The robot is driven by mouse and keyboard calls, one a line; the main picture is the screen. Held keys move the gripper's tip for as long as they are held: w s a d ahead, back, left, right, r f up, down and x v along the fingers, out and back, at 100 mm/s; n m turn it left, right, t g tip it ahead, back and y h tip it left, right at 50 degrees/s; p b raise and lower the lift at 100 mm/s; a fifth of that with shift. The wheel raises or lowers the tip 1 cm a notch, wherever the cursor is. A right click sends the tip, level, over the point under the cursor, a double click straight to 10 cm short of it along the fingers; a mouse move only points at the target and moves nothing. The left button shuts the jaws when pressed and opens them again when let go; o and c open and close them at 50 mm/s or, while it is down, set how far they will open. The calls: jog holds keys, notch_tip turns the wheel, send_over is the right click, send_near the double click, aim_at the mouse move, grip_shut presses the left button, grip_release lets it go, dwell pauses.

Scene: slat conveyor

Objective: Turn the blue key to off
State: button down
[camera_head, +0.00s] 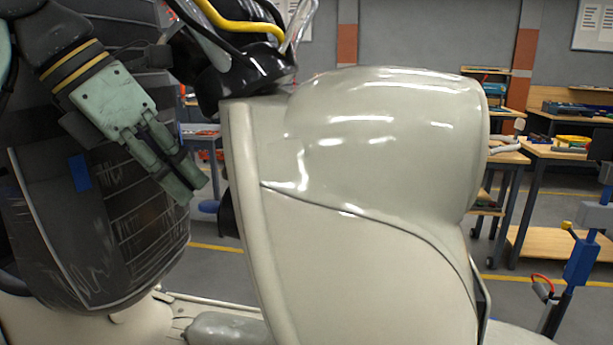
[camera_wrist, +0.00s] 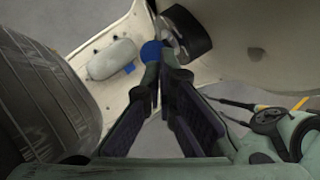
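In the wrist view a round blue piece (camera_wrist: 151,50), possibly the blue key, shows just past my fingertips. It sits by a pale floor-level surface, beside a black part, and its lower edge is partly covered by a finger. I cannot tell its setting or whether I touch it. My gripper (camera_wrist: 162,68) has its two fingers converging, with little or no gap at the tips.
A dark, scuffed rounded body (camera_head: 130,235) with a small blue patch stands close on the left; it also shows in the wrist view (camera_wrist: 40,95). The glossy cream body (camera_head: 370,260) fills the centre. Workbenches (camera_head: 560,150) and a blue stand (camera_head: 582,258) are at the right.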

jog(key=v, duration=0.6)
jog(key=shift+r, duration=0.5)
dwell(0.3)
